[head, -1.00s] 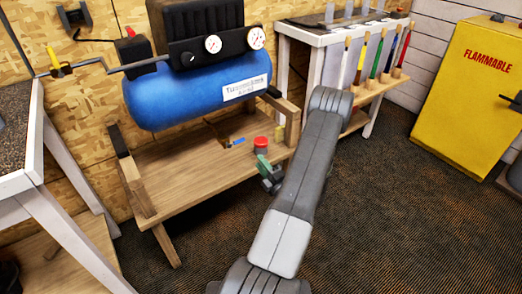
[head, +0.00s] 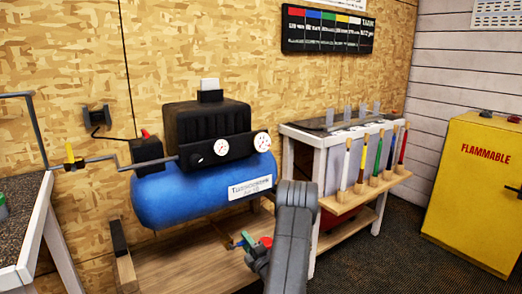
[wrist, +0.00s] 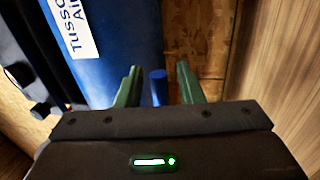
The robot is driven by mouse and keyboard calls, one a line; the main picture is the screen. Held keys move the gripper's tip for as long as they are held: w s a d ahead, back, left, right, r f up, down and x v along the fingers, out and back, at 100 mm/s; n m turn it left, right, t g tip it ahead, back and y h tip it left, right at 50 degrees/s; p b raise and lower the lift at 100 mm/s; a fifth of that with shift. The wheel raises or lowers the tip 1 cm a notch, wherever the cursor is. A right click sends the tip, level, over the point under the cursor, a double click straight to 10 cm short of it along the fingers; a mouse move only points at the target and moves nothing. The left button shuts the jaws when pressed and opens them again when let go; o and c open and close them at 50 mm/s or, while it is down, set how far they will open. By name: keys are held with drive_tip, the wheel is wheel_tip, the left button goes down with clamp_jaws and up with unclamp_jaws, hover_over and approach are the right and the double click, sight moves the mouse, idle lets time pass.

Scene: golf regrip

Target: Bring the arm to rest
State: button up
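My arm reaches forward in the head view, and my gripper (head: 246,240) is low in front of the blue compressor tank (head: 160,200). In the wrist view, the two green fingers of my gripper (wrist: 158,67) stand apart. A small blue handle (wrist: 158,88) shows between them, with a gap on each side. I cannot tell its exact depth relative to the fingertips. The blue handle also shows in the head view (head: 238,244), just left of my gripper. The tank (wrist: 90,60) runs along the left of the fingers in the wrist view.
The compressor stands over a wooden stand (head: 185,262). A red lid (head: 266,241) is close behind my gripper. A white rack (head: 302,150) with several coloured clubs or tools is to the right. A yellow flammable cabinet (head: 470,190) stands far right. Open floor lies between them.

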drive_tip(key=shift+s, duration=0.1)
idle(0.3)
drive_tip(key=p+v, duration=0.1)
drive_tip(key=v, duration=1.2)
drive_tip(key=b+x, duration=0.1)
drive_tip(key=x, duration=1.2)
drive_tip(key=shift+w+a, duration=0.15)
drive_tip(key=shift+w, duration=0.1)
drive_tip(key=shift+s+r+n, duration=0.15)
drive_tip(key=shift+r+n, duration=0.3)
drive_tip(key=shift+n, duration=0.45)
drive_tip(key=shift+r+n+y, duration=0.1)
drive_tip(key=shift+n+y, duration=0.2)
drive_tip(key=shift+n, duration=0.2)
drive_tip(key=shift+s, duration=0.1)
